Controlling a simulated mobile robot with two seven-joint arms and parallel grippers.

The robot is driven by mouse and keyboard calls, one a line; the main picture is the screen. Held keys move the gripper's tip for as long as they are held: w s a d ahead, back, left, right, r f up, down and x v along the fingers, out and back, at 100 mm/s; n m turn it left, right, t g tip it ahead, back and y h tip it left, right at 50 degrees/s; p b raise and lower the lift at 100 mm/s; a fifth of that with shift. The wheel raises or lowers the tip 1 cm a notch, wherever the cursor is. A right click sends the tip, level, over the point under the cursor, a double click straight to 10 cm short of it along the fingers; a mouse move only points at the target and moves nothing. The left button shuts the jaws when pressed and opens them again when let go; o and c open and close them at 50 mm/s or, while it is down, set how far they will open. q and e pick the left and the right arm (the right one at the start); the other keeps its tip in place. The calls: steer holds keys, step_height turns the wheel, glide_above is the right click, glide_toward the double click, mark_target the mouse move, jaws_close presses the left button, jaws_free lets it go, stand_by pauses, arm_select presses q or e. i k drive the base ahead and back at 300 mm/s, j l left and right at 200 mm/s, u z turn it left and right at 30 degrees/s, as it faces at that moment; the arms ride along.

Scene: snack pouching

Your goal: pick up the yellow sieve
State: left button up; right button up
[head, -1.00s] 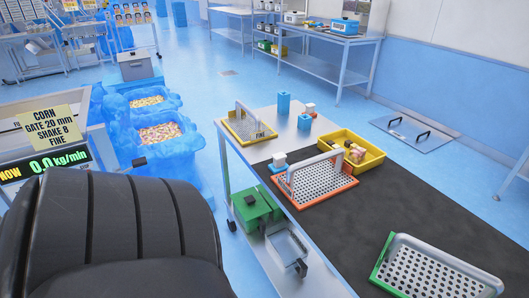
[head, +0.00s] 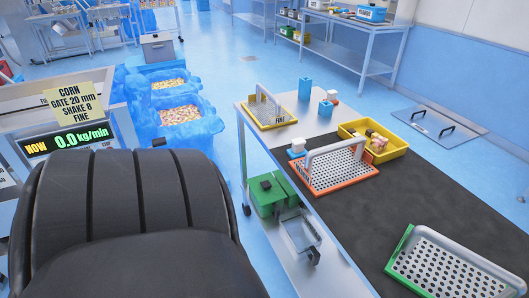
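The yellow sieve (head: 269,114) sits at the far left corner of the table in the head view. It is a flat perforated tray with a yellow rim and an upright light-coloured handle. A small label reading FINE is on its front edge. Nothing is touching it that I can see. Neither of my grippers shows in the head view. A large dark ribbed shape fills the lower left.
An orange-rimmed sieve (head: 345,179), a yellow bin (head: 394,151) with small items and a green-edged sieve (head: 447,270) stand on the table (head: 388,208). Blue blocks (head: 305,89) stand near the yellow sieve.

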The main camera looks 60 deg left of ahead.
mark_target(269, 112)
steer(key=u, duration=1.35)
steer(key=i+j+u, duration=0.15)
steer(key=j+u, duration=0.15)
steer(key=i+j+u, duration=0.25)
steer(key=k, duration=0.05)
